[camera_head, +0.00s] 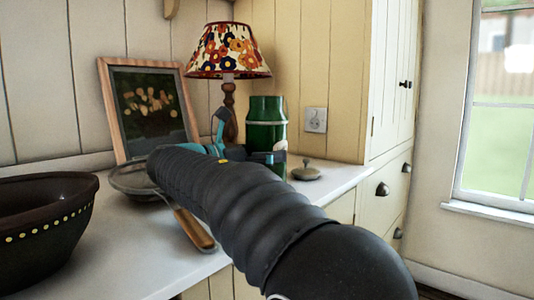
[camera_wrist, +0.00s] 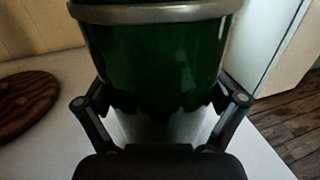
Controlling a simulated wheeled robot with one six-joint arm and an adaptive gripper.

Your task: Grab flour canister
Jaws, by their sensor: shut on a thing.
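The flour canister, a green cylinder with a pale metal band (camera_head: 265,120), stands upright at the back of the counter, right of the lamp. In the wrist view the canister (camera_wrist: 155,50) fills the middle, with the band across its upper part. My gripper (camera_wrist: 160,105) has a finger on each side of the canister and is shut on it. In the head view my gripper (camera_head: 248,154) is at the canister's lower part, partly hidden by my dark arm. The canister's base is hidden there, and I cannot tell whether it touches the counter.
A small knobbed lid (camera_head: 307,173) lies to the right. The wall socket (camera_head: 315,119) is behind.

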